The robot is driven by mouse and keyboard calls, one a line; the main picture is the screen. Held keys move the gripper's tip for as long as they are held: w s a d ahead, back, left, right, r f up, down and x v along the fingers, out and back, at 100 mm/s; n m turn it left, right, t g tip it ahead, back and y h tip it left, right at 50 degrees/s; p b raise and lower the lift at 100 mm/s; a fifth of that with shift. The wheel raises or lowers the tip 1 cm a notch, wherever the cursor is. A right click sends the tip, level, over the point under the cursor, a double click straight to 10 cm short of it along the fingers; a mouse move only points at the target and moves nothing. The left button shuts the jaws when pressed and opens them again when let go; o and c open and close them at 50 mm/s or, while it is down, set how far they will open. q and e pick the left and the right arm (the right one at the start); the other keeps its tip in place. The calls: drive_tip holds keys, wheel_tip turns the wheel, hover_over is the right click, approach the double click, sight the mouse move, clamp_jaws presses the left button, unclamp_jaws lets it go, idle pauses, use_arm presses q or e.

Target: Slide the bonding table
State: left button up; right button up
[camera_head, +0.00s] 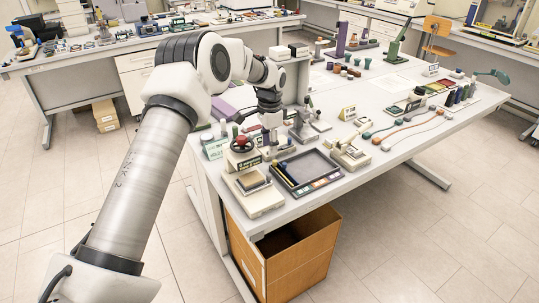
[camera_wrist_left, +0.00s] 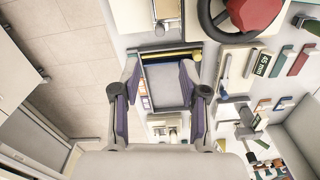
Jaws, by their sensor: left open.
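A cream press-like device with a flat plate on its base (camera_head: 255,192) stands at the near left corner of the workbench; the plate may be the bonding table, but I cannot tell for sure. A black handwheel with a red hub (camera_head: 241,143) is behind it. In the left wrist view part of the cream device (camera_wrist_left: 152,14) shows at the top edge, beside the handwheel (camera_wrist_left: 248,12). My left gripper (camera_wrist_left: 160,76) is open and empty, its fingers pointing toward the grey tray (camera_wrist_left: 165,88). In the head view the left gripper (camera_head: 270,142) is partly hidden among the bench items. The right gripper is out of view.
The dark-rimmed tray (camera_head: 311,169) lies right of the cream device. Another small cream device (camera_head: 349,156) and a tool stand (camera_head: 304,128) are close by. Cables (camera_head: 400,128) lie along the bench's right side.

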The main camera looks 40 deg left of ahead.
use_arm(q)
drive_tip(key=shift+w, duration=0.1)
drive_tip(key=c, duration=0.4)
drive_tip(key=shift+a+f+y, duration=0.15)
drive_tip(key=shift+a+y, duration=0.15)
drive_tip(key=shift+a, duration=0.05)
clamp_jaws()
drive_tip(key=s+d+f+m+t+y+b, duration=0.1)
drive_tip(key=s+d+f+m+y+b, duration=0.2)
drive_tip(key=d+m, duration=0.45)
drive_tip(key=s+d+f+m+t+y, duration=0.1)
drive_tip(key=d+f+m+y, duration=0.1)
drive_tip(key=d+m+y, duration=0.5)
drive_tip(key=h+p, duration=0.1)
drive_tip(key=p, duration=0.2)
approach(271, 181)
drive_tip(key=f, duration=0.1)
drive_tip(key=s+f, duration=0.1)
drive_tip(key=f, duration=0.1)
drive_tip(key=shift+a, duration=0.25)
drive_tip(key=a+p, duration=0.1)
drive_tip(key=w+a+p, duration=0.1)
drive_tip(key=a, duration=0.1)
drive_tip(key=shift+a, duration=0.5)
